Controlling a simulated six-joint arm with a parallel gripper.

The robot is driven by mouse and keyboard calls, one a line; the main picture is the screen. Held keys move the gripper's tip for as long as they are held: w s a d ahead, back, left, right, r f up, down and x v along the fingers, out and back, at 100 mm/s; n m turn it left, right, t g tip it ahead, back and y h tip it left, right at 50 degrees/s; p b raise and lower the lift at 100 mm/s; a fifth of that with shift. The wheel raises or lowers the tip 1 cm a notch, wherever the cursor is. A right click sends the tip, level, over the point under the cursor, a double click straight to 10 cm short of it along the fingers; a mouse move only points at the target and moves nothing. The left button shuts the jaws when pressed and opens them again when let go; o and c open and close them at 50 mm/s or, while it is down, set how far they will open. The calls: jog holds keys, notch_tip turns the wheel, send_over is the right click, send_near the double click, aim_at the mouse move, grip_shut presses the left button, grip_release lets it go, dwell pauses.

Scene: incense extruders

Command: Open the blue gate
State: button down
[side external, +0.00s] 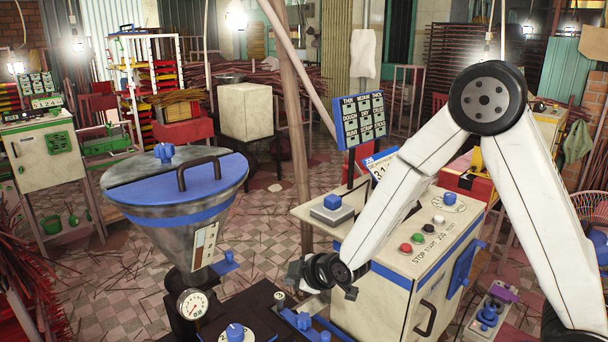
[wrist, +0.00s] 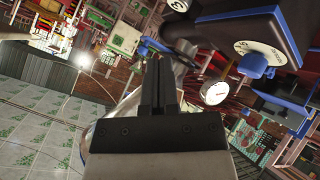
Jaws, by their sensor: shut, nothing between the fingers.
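A blue tab (side external: 224,264) sticks out at the lower right of the grey funnel-shaped hopper (side external: 150,226); it looks like the gate, though I cannot be sure. My gripper (side external: 294,271) is to the right of this tab and apart from it, in front of the cream control cabinet. In the wrist view my gripper (wrist: 158,62) has its two dark fingers shut together with nothing between them. A blue part (wrist: 150,46) appears just beyond the fingertips there; whether it is the same tab or touches them I cannot tell.
A pressure gauge (side external: 193,304) and a dark machine base with a blue knob (side external: 235,332) are below the hopper. The cream cabinet (side external: 385,290) with coloured buttons stands right, close to my wrist. A wooden post (side external: 293,130) rises behind. Tiled floor lies between hopper and post.

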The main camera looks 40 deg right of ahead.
aim_at(227, 262)
jog(key=w+a+f+n+t, duration=0.2)
jog(key=w+a+n+t, duration=0.4)
jog(key=n, duration=0.3)
jog(key=shift+w+f+t, duration=0.25)
jog(key=shift+w+t, duration=0.2)
jog(key=shift+t, duration=0.45)
jog(key=shift+w+d, duration=0.1)
jog(key=shift+w, duration=4.9)
jog(key=d, duration=0.4)
jog(key=shift+d, duration=0.35)
jog(key=shift+s, duration=0.1)
